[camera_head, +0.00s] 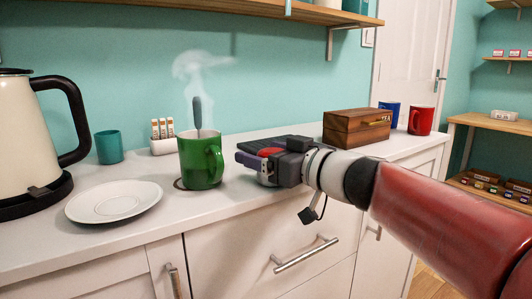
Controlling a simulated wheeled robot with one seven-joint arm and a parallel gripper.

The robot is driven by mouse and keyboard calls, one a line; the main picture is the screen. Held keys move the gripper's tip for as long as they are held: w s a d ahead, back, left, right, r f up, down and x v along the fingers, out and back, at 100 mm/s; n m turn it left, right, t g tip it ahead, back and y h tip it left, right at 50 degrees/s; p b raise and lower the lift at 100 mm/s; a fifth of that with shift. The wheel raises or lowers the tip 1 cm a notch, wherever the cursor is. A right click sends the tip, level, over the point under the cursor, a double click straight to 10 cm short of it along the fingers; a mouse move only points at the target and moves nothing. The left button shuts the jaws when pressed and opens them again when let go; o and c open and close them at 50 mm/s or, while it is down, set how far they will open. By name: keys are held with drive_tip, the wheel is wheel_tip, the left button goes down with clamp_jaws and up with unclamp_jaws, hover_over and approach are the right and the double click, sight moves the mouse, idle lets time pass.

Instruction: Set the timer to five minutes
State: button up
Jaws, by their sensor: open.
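My gripper (252,158) reaches in from the right, low over the counter, just right of the green mug (201,160). Its jaws are open. A small red object (270,151), possibly the timer, shows partly behind the gripper. Its dial and setting are hidden, and I cannot tell whether the jaws touch it. A dark flat object (282,141) lies behind the gripper, partly covered by it.
The steaming green mug holds a spoon (197,112). A white saucer (114,201), kettle (25,140), teal cup (109,147) and white holder (163,146) stand left. A wooden tea box (356,127), blue mug (389,112) and red mug (421,120) stand right.

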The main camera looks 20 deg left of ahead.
drive_tip(key=c, duration=1)
drive_tip(key=shift+f+t+b, duration=0.3)
drive_tip(key=shift+b, duration=0.75)
drive_tip(key=shift+r+m+h+b, duration=0.1)
drive_tip(key=shift+m+h+b, duration=0.25)
drive_tip(key=shift+b, duration=0.35)
drive_tip(key=shift+r, duration=0.15)
drive_tip(key=o, duration=1)
drive_tip(key=shift+d, duration=0.1)
drive_tip(key=b+v, duration=0.1)
drive_tip(key=v, duration=0.6)
drive_tip(key=shift+s+d, duration=0.25)
